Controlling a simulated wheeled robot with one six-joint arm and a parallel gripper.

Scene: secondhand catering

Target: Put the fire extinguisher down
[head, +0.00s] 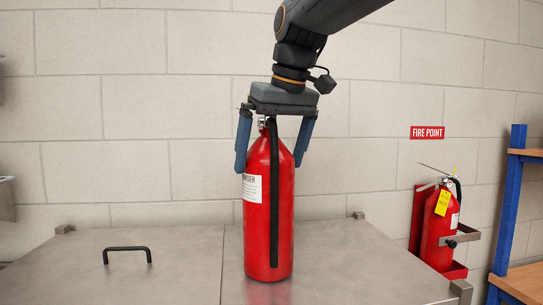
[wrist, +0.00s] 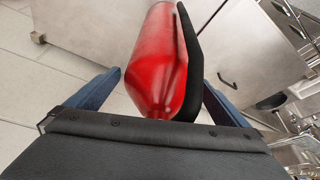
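The red fire extinguisher (head: 283,215) stands upright on a steel worktop (head: 185,270), its base appearing to rest on the metal. It has a white label and a black hose down its front. My gripper (head: 271,168) is above and around its top, one blue finger on each side of the shoulder. The fingers are spread, with a narrow gap to the red body. In the wrist view the extinguisher (wrist: 160,70) lies between the open fingers (wrist: 163,80), clear of both. Its valve is mostly hidden by my gripper.
A black handle (head: 127,250) is on the worktop at left. A second extinguisher (head: 440,225) with a yellow tag hangs in a wall bracket at right, under a FIRE POINT sign (head: 427,132). A blue-framed shelf (head: 508,210) stands far right. The worktop beside the extinguisher is clear.

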